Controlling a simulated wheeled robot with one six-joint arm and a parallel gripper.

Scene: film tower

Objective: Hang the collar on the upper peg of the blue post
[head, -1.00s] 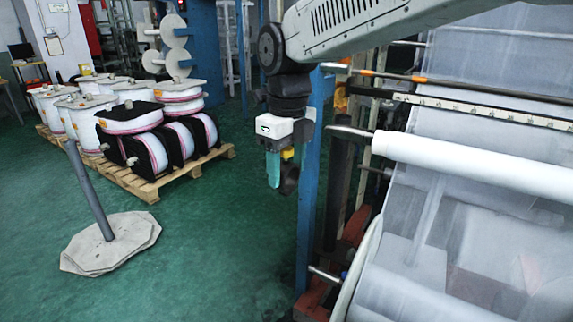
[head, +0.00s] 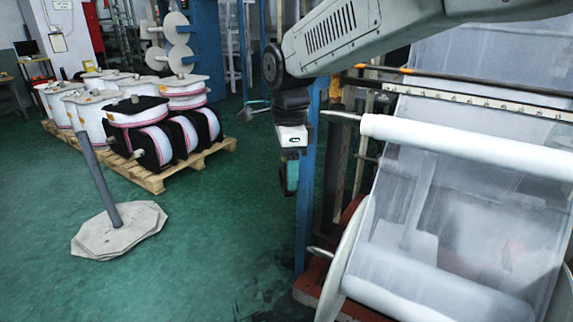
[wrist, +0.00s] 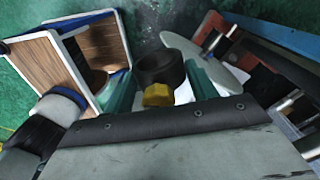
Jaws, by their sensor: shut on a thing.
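My gripper (head: 291,174) hangs in front of the blue post (head: 305,220) in the head view, its teal finger pointing down. In the wrist view my gripper (wrist: 160,88) has its teal fingers shut on the collar (wrist: 160,68), a dark, short round piece. In the head view the collar is mostly hidden behind the finger. A pointed metal peg (head: 340,116) sticks out beside the upper part of the post, to the right of my gripper. A lower metal peg (head: 320,252) shows near the post's foot. The collar appears apart from both pegs.
A white roll (head: 450,142) and a film web fill the right side. A pallet (head: 150,180) with several spools stands at the left. A grey pole (head: 95,180) rises from a pale base (head: 120,230). The green floor between base and post is clear.

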